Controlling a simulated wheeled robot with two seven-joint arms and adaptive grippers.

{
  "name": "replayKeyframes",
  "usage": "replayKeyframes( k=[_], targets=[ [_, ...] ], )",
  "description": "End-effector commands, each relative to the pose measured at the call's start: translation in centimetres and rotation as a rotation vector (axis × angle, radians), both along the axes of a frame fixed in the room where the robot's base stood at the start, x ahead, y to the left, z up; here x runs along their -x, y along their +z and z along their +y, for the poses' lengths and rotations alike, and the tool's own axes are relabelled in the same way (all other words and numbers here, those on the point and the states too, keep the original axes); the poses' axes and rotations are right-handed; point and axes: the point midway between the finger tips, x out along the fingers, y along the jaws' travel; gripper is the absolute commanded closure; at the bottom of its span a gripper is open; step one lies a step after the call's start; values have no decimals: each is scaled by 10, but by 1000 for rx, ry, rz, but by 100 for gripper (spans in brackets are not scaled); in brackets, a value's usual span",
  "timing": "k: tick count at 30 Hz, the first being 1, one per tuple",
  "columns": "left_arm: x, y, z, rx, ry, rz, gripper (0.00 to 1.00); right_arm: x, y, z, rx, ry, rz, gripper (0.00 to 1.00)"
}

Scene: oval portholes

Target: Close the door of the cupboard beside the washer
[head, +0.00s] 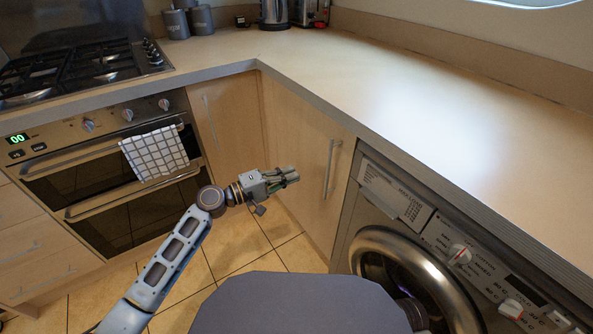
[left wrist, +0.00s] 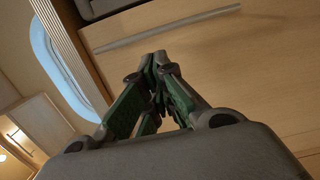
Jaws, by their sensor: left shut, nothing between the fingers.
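The cupboard door (head: 299,140) is pale wood with a vertical bar handle (head: 331,168) near its washer-side edge. It stands left of the washer (head: 400,215) and looks about in line with the washer front; I cannot tell whether a small gap remains. My left gripper (head: 291,175) is shut and empty, in front of the door and left of the handle; contact is unclear. In the left wrist view the shut fingers (left wrist: 160,62) point at a pale wood panel (left wrist: 230,75) with a long bar handle (left wrist: 165,30). My right gripper is not in view.
The worktop (head: 400,80) overhangs the door. An oven (head: 110,175) with a checked towel (head: 154,154) and another cupboard door (head: 226,122) are at the left. Tiled floor (head: 235,245) is free below my left arm. Canisters and a kettle (head: 273,13) stand at the back.

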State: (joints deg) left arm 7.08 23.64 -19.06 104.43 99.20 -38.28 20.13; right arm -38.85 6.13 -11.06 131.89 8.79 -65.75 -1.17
Motion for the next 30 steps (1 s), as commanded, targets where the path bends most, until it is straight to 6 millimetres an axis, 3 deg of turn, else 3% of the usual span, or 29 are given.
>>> replayKeyframes(
  k=[9, 30],
  targets=[
    [10, 0, 12, 0, -1, 1, 100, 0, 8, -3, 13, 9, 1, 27],
    [10, 0, 12, -14, -4, -22, 100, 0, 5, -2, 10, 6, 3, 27]
  ],
)
